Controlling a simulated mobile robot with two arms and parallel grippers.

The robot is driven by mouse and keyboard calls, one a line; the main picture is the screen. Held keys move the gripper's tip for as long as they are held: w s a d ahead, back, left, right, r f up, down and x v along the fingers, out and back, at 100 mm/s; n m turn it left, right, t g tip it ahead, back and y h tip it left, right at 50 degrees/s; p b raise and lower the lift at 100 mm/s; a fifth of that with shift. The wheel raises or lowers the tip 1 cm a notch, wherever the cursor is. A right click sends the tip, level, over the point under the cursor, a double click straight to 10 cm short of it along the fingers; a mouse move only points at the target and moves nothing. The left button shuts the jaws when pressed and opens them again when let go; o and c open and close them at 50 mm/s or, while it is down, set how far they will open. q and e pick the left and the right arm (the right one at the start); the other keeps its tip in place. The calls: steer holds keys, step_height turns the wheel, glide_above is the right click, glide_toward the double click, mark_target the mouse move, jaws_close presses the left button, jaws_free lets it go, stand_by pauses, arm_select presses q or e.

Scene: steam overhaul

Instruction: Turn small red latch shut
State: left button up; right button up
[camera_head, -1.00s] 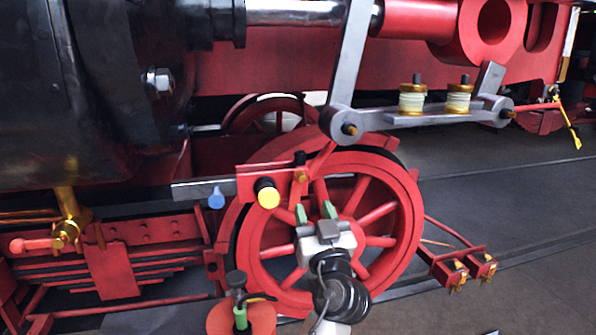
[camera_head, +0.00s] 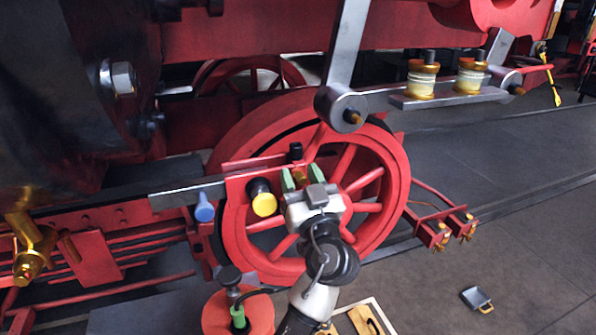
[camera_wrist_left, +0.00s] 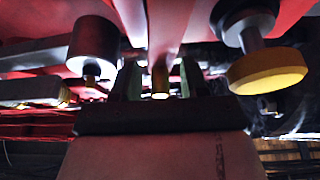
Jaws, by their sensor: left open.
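A small red lever (camera_head: 319,139), which looks like the latch, slants up and right from a brass pin (camera_head: 300,176) on a red bracket in front of the wheel. My left gripper (camera_head: 302,178) is open, its green-padded fingers pointing up at the brass pin. In the left wrist view the brass pin (camera_wrist_left: 160,80) shows between the two fingers (camera_wrist_left: 158,82), with a pale red bar (camera_wrist_left: 168,28) above it. I cannot tell whether the fingers touch anything. The lever's lower end is partly hidden by the fingers. My right gripper is not in view.
A yellow-capped knob (camera_head: 264,204) is close left of my gripper, with a blue knob (camera_head: 204,210) further left. A grey rod joint (camera_head: 343,108) hangs above right. The red spoked wheel (camera_head: 398,180) stands behind.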

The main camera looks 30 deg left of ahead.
arm_select(q)
steer(key=shift+s+d, duration=0.1)
steer(key=shift+c, duration=0.6)
steer(key=c, duration=0.6)
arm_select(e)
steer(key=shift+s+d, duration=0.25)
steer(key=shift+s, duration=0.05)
arm_select(q)
steer(key=shift+m, duration=0.3)
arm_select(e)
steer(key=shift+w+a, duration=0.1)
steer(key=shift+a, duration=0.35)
